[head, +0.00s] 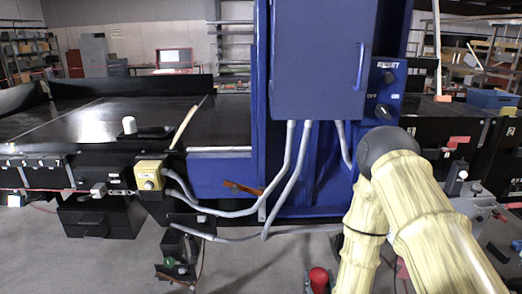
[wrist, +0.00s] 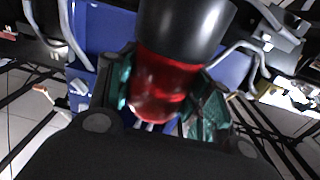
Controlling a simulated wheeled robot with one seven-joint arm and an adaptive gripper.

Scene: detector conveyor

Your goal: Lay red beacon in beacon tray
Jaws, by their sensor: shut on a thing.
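The red beacon (wrist: 165,90), a red translucent cap on a wide black cylinder, is between the green-padded fingers of my gripper (wrist: 163,105) in the wrist view. The fingers are shut on its red part, and the black part extends toward the top of that picture. In the head view my gripper is not clearly visible. A red rounded thing (head: 319,278) shows at the bottom beside my arm; I cannot tell whether it is the held beacon. I cannot make out a beacon tray for certain in either view.
A blue cabinet (head: 318,60) with grey conduits stands ahead. A black conveyor (head: 95,122) on the left bears a white-domed piece (head: 129,126). A yellow button box (head: 149,174) is on its front. A low stand (head: 175,268) is on the floor. Floor between is mostly open.

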